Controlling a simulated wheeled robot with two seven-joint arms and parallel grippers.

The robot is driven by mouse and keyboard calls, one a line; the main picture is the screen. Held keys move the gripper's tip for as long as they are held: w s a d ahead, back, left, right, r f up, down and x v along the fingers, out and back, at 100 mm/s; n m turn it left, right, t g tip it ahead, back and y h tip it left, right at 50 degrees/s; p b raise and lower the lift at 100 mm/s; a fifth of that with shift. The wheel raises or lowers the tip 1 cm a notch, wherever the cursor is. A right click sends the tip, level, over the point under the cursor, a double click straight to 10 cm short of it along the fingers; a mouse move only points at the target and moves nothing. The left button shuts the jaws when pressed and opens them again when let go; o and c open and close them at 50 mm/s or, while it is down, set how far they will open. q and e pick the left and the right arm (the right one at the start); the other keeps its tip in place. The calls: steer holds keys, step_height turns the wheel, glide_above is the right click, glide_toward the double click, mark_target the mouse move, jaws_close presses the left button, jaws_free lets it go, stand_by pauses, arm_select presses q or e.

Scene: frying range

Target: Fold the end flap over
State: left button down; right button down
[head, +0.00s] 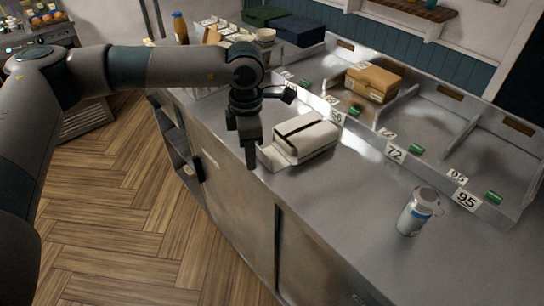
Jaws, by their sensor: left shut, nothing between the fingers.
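A white box (312,141) lies on the steel counter near its front edge, with a dark slot along its top. Its end flap (275,157) sticks out at the left end, toward the counter edge. My left gripper (251,160) points down, shut and empty, just left of the flap. I cannot tell whether it touches the flap. My right gripper is not in view.
Behind the box is a row of numbered metal bins, one holding a brown carton (373,82). Dark containers (298,30) and an orange-brown bottle (180,28) stand farther back.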

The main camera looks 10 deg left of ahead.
arm_select(q)
steer(key=shift+r, duration=1.2)
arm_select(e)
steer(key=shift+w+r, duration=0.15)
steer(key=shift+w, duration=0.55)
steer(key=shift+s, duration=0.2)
